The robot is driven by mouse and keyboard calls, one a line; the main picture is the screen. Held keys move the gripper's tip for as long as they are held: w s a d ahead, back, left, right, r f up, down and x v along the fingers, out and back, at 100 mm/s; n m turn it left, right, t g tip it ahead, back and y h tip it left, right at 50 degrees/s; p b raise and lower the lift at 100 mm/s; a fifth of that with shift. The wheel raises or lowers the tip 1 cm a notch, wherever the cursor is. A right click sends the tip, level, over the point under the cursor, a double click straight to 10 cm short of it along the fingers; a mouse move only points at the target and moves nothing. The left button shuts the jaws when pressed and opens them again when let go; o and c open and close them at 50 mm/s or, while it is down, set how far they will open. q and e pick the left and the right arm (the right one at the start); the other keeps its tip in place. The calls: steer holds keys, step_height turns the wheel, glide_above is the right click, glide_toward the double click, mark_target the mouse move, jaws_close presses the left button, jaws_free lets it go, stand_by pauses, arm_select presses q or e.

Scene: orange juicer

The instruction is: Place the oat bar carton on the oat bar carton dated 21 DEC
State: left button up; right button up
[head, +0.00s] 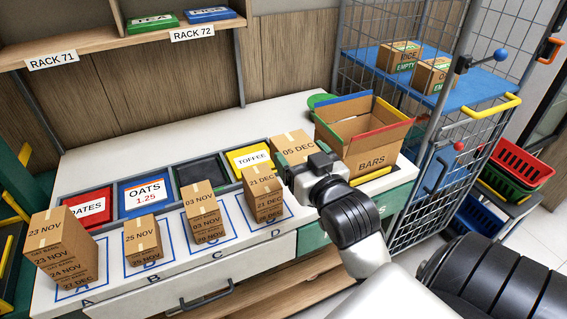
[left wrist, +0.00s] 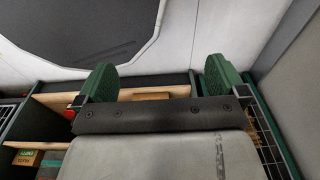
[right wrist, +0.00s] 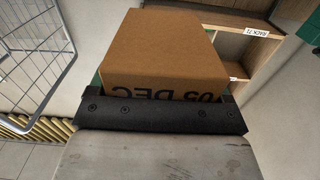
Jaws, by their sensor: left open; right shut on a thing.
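My right gripper (head: 305,163) is shut on a brown carton labelled 05 DEC (head: 291,147), held above the back right of the counter. The carton fills the right wrist view (right wrist: 162,50), its label upside down there. Left of it in the head view, a stack with a 21 DEC top (head: 262,180) stands at D, with more 21 DEC print on its side.
A carton dated 25 NOV (head: 141,238) stands at B and a 03 NOV stack (head: 204,212) at C. Behind are bins marked DATES, OATS and TOFFEE (head: 249,158). An open BARS box (head: 372,160) stands right, beside a wire cage trolley (head: 437,130).

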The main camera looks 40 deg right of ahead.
steer(key=w+b, duration=0.1)
steer(key=w+f+b, duration=0.1)
steer(key=w+a+b, duration=0.1)
steer(key=shift+f, duration=0.35)
steer(key=w+f, duration=0.1)
steer(key=w, duration=0.1)
steer(key=w+f, duration=0.2)
steer(key=w, duration=0.1)
steer(key=w+f+p, duration=0.1)
steer(key=w+f, duration=0.1)
steer(key=w, duration=0.1)
steer(key=shift+w+a, duration=0.25)
steer(key=shift+a, duration=0.05)
steer(key=shift+w+f, duration=0.1)
steer(key=shift+f, duration=0.1)
step_height(320, 180, down, 3)
steer(key=shift+f, duration=0.15)
arm_select(q)
steer(key=shift+w+a+f, duration=0.1)
steer(key=shift+a+f, duration=0.25)
steer(key=shift+f, duration=0.25)
steer(key=shift+w+a+f, duration=0.1)
steer(key=shift+a+f, duration=0.2)
steer(key=shift+f, duration=0.3)
arm_select(e)
steer(key=shift+f, duration=0.2)
